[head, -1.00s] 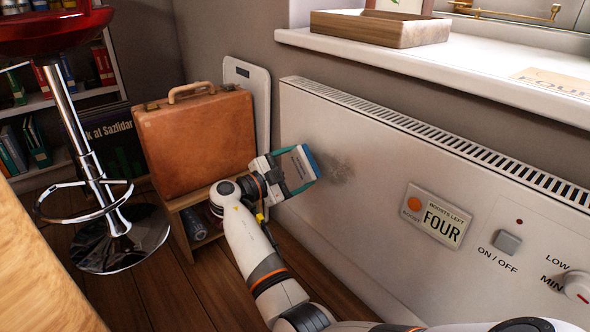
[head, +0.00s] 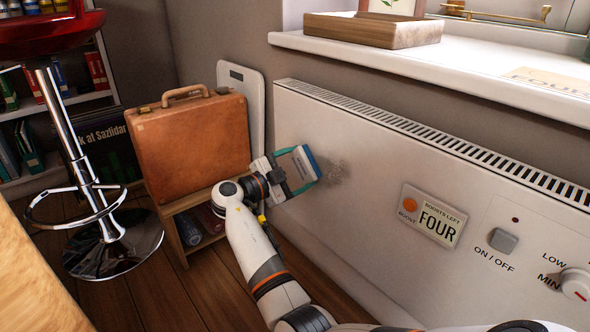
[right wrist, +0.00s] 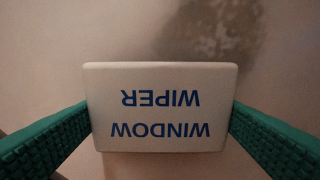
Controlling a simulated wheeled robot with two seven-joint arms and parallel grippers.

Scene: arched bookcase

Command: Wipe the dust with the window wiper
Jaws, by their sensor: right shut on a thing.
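The window wiper (head: 298,166) is a white block with a blue edge, held at the white heater panel. My right gripper (head: 292,174) is shut on it. In the right wrist view the wiper (right wrist: 160,108) shows upside-down blue lettering, "WINDOW WIPER", between the green fingers of my right gripper (right wrist: 160,125). The dust is a dark grey smudge (head: 334,172) on the heater, just right of the wiper. In the right wrist view the dust (right wrist: 208,35) lies beyond the wiper's top edge. I cannot tell whether the wiper touches the panel. My left gripper is not in view.
The heater (head: 400,150) has a boost panel and knobs at right, under a white windowsill (head: 470,85) with a wooden box (head: 375,30). A brown suitcase (head: 190,140) on a small wooden shelf stands left of my arm. A stool (head: 110,240) stands farther left.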

